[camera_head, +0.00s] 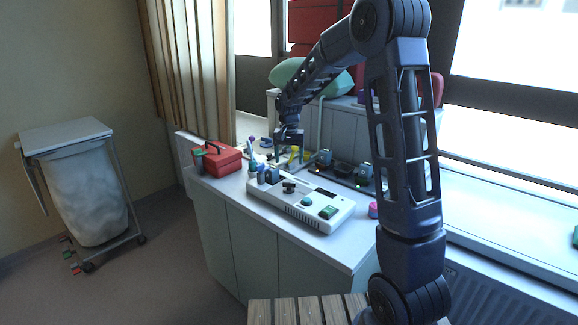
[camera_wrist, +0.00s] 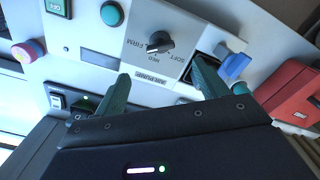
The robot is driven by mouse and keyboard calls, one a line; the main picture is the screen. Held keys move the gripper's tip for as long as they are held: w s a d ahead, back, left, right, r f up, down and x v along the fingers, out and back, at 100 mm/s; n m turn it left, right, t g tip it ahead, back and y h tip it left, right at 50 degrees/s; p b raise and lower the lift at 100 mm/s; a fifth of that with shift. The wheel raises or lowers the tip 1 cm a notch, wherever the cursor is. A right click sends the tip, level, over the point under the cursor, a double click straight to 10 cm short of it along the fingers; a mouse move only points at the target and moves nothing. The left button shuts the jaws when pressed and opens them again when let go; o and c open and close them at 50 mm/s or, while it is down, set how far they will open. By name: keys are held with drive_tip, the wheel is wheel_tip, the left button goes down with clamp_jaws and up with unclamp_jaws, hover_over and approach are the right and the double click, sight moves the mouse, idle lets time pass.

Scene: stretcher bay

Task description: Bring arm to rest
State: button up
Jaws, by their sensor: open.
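My arm rises on the right of the head view and bends over the counter. My gripper (camera_head: 290,138) hangs above the white control unit (camera_head: 318,212). In the wrist view, my gripper's two teal fingers (camera_wrist: 163,84) are spread apart with nothing between them. Beyond them is the unit's face with a black knob (camera_wrist: 158,43), marked SOFT and FIRM, above an AIR PUMP label. The knob also shows in the head view (camera_head: 289,187), below and clear of my gripper. Whether a fingertip touches the panel cannot be told.
A red case (camera_head: 222,160) stands on the counter's left end. A pink-topped button (camera_head: 373,209) is at right. A bagged bin cart (camera_head: 85,190) stands on the floor at left, with open floor between.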

drive_tip(key=shift+r, duration=0.2)
drive_tip(key=s+d+r+n+t, duration=0.1)
drive_tip(key=s+d+r+t, duration=0.1)
drive_tip(key=s+d+r, duration=1.05)
drive_tip(key=s+d+t, duration=0.1)
drive_tip(key=s+d, duration=0.2)
drive_tip(key=s, duration=0.4)
drive_tip(key=s+d+f, duration=0.1)
drive_tip(key=s+d, duration=0.2)
drive_tip(key=s, duration=0.4)
drive_tip(key=s+d+n+t, duration=0.1)
drive_tip(key=s+d, duration=0.1)
drive_tip(key=s, duration=0.5)
drive_tip(key=shift+s+d+f+t, duration=0.15)
drive_tip(key=shift+s+d+t, duration=0.15)
drive_tip(key=shift+s+d, duration=0.1)
drive_tip(key=shift+o, duration=0.5)
